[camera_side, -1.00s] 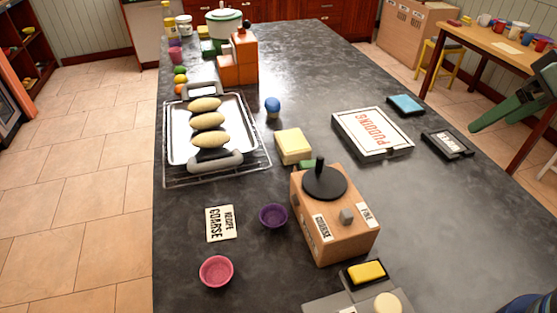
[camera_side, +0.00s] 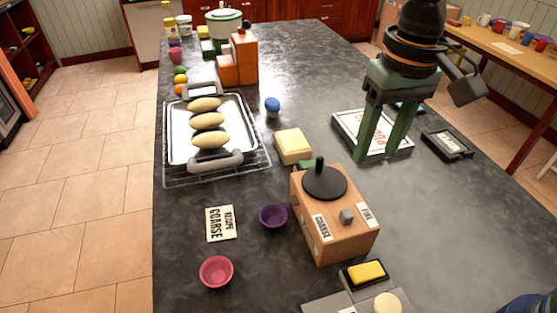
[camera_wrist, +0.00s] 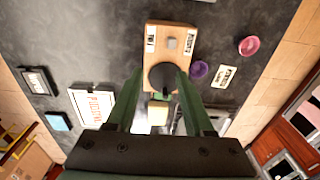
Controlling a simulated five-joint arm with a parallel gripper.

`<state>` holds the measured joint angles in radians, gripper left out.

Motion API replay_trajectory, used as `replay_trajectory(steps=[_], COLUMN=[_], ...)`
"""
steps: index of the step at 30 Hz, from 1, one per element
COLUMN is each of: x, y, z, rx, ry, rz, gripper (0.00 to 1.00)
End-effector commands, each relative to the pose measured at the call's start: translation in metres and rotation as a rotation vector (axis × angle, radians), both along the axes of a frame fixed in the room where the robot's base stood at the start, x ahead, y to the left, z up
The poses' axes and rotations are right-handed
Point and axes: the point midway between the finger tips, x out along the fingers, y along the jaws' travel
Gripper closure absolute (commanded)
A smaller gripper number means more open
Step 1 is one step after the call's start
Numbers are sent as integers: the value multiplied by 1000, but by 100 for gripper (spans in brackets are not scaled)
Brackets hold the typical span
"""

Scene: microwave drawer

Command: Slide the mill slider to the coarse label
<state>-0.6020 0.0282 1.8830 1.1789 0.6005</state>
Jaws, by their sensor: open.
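The mill (camera_side: 325,225) is a wooden box with a black round top and knob. Its grey slider (camera_side: 347,217) sits on the front face, roughly midway between the COARSE label (camera_side: 321,228) and the FINE label (camera_side: 367,213). In the wrist view the slider (camera_wrist: 172,43) shows between two labels, with the COARSE label (camera_wrist: 191,42) on the right. My gripper (camera_side: 376,156) is open and empty, fingers pointing down, behind and right of the mill, over the pudding box. It is apart from the slider. The fingers (camera_wrist: 160,78) frame the mill's black top in the wrist view.
A yellow block (camera_side: 293,146) stands behind the mill. The pudding box (camera_side: 345,122) is partly hidden by my fingers.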

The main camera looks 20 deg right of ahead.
Motion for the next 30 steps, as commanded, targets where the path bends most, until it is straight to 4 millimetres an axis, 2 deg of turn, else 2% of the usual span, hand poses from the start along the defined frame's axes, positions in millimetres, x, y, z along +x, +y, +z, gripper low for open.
replay_trajectory(steps=[1,3,6,11,24,30], x=[-3,-5,-8,-8,-8,-8], y=[12,21,28,28,27,27], z=[-4,-8,-11,-25,-104,-125], rx=[-11,-22,-30,-32,-32,-31], ry=[18,33,43,46,47,45], rz=[6,3,0,-2,-2,-2], gripper=[48,48,48,48,48,48])
